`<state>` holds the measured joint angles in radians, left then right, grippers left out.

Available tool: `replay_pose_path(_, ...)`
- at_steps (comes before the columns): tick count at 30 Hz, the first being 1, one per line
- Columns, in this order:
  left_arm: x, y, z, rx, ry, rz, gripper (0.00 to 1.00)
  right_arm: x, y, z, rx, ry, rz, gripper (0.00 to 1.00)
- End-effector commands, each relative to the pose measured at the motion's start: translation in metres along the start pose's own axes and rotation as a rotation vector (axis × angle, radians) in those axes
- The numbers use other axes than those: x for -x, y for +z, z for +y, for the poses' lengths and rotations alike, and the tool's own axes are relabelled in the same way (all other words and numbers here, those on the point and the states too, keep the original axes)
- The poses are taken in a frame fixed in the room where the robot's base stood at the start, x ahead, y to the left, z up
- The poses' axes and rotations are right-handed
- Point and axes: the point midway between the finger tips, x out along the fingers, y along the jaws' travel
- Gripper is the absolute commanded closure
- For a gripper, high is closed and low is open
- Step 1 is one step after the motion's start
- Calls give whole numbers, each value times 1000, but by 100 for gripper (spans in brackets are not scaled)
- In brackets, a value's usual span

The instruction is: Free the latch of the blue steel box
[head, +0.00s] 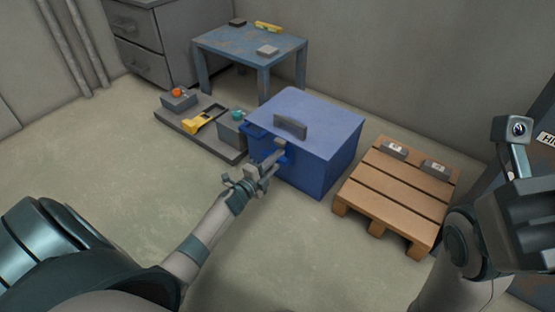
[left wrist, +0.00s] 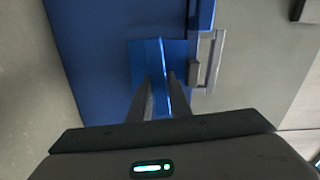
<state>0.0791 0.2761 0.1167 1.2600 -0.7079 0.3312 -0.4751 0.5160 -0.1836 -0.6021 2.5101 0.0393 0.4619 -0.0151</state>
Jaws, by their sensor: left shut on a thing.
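The blue steel box (head: 340,150) stands on the floor in the middle of the head view, with a grey handle (head: 290,126) on its lid. My left gripper (head: 274,153) is at the front of the box. In the left wrist view my left fingers (left wrist: 160,90) are shut on a bright blue latch tab (left wrist: 152,58) in front of the blue box face (left wrist: 95,50). A grey metal loop (left wrist: 216,60) sits just right of the tab. The part between the fingers is partly hidden. My right arm is at the right edge of the head view; its fingertips cannot be made out.
A grey tray (head: 190,133) with yellow, orange and teal-topped items lies left of the box. A wooden pallet (head: 390,190) with two small grey blocks is on the right. A worn blue table (head: 235,45) stands behind. The floor at front left is clear.

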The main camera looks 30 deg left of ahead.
Motion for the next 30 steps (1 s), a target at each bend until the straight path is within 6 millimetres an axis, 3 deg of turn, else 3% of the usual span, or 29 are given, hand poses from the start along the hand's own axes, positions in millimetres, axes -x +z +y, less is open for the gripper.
replay_pose_path(9, 1, 0, 4, -140, 2, 1, 100, -1, -4, -3, -13, 0, 20, 69)
replay_pose_path(24, 1, -1, 4, -163, 3, 1, 100, -4, -5, -4, -16, 3, 31, 69)
replay_pose_path(25, 1, -1, 4, -163, 3, 1, 76, -3, -5, -4, -15, 3, 31, 69)
replay_pose_path(26, 1, 0, 4, -162, 3, 1, 68, -3, -5, -4, -15, 3, 29, 69)
replay_pose_path(27, 1, 0, 3, -162, 3, 1, 64, -3, -5, -4, -14, 3, 28, 69)
replay_pose_path(30, 1, 0, 3, -161, 2, 1, 64, -1, -4, -3, -13, 1, 23, 69)
